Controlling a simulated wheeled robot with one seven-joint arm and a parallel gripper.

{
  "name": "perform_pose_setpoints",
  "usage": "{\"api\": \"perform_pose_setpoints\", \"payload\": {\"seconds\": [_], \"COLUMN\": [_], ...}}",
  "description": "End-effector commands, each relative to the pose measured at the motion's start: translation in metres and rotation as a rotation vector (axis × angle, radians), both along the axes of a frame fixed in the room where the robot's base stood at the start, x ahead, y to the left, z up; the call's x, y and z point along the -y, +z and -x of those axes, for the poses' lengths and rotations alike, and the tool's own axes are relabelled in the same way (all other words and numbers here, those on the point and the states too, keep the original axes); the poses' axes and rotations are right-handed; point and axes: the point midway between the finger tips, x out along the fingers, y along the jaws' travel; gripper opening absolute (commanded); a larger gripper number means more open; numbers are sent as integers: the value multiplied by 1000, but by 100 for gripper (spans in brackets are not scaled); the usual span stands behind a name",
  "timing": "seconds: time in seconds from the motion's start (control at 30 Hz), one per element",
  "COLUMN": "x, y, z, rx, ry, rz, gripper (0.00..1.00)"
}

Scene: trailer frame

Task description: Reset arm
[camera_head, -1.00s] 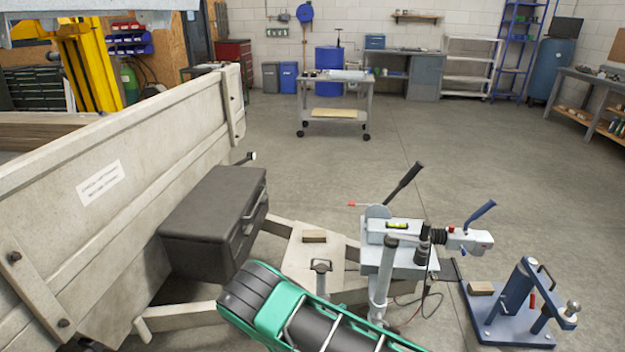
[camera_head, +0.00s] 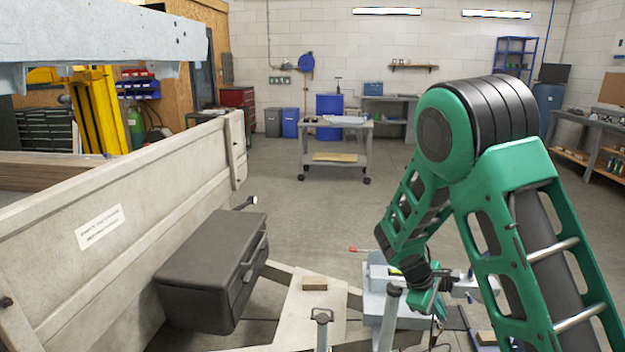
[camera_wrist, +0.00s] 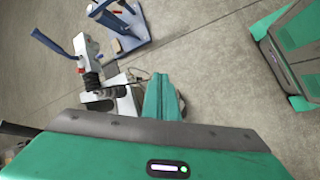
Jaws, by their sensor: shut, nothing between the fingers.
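My green and black arm now stands raised and bent on the right side of the head view. Its lower end hangs down to my gripper (camera_head: 428,303), in front of the grey trailer coupling (camera_head: 376,280). In the wrist view my gripper (camera_wrist: 162,97) shows as a green piece pointing away from the camera, shut and empty. The coupling with its blue-handled lever (camera_wrist: 85,50) lies beyond it there. Part of the coupling is hidden behind my arm in the head view. I cannot tell the exact gap between gripper and coupling.
A black toolbox (camera_head: 212,262) sits on the trailer frame beside the pale trailer side wall (camera_head: 140,190). A small wooden block (camera_head: 315,283) lies on the frame. A blue stand (camera_wrist: 118,38) is on the floor. A cart (camera_head: 337,150) stands farther back with open floor around it.

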Motion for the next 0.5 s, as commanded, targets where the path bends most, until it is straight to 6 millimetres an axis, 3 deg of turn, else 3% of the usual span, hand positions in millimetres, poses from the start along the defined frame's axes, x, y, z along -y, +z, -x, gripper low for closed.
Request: {"api": "perform_pose_setpoints", "payload": {"seconds": [0.03, 0.2, 0.5], "x": [12, 41, 75], "y": [16, 57, 119], "z": [11, 53, 140], "rx": [19, 67, 145], "ry": [-70, -294, -669], "rz": [-32, -130, -285], "gripper": [0, 0, 0]}}
